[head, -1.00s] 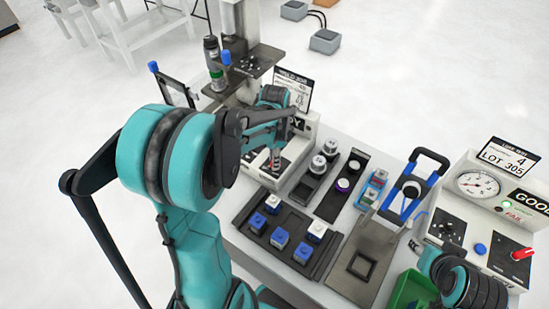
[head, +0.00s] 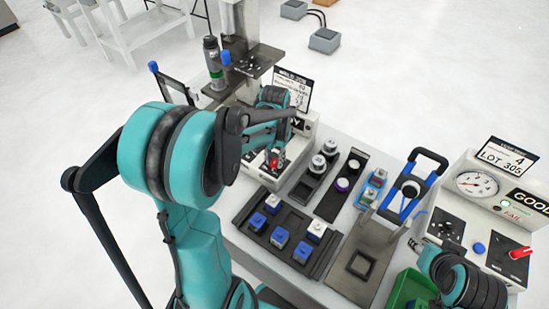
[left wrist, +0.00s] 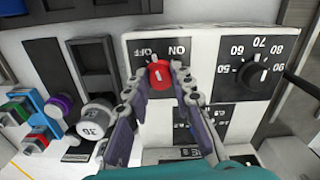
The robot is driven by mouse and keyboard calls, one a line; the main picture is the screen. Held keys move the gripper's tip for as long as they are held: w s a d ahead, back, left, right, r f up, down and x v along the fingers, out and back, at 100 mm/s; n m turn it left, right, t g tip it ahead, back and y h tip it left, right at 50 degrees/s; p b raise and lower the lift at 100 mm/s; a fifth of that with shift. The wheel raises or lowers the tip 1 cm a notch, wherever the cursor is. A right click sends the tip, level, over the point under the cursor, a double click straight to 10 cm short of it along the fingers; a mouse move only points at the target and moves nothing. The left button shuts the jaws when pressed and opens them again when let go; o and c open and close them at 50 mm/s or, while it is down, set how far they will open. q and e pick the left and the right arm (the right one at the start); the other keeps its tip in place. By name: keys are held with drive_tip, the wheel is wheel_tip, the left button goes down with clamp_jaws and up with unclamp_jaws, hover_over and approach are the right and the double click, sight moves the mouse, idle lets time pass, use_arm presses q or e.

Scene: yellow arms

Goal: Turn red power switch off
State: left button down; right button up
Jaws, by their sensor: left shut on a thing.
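The red power switch (left wrist: 160,75) is a round knob on a white and black panel, with upside-down OFF and ON labels beside it in the left wrist view. In the head view the red knob (head: 273,162) shows at the foot of my left arm. My left gripper (left wrist: 157,80) has a finger on each side of the knob and is shut on it. The knob's exact pointer angle is hard to read. Part of my right arm shows at the lower right of the head view, but its fingers are not clear.
A dial with numbers (left wrist: 256,75) sits right of the knob in the wrist view. A tray of blue and white blocks (head: 240,222), a blue-handled fixture (head: 432,155) and a second panel with a gauge (head: 478,184) and red lever (head: 521,253) stand nearby.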

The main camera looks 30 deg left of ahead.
sight(275, 161)
use_arm(q)
drive_tip(key=n, duration=0.5)
drive_tip(key=shift+n, duration=0.3)
idle(0.5)
drive_tip(key=c, duration=1.3)
unclamp_jaws()
drive_tip(key=shift+r, duration=0.1)
wheel_tip(275, 161, up, 12)
drive_tip(key=shift+d, duration=0.1)
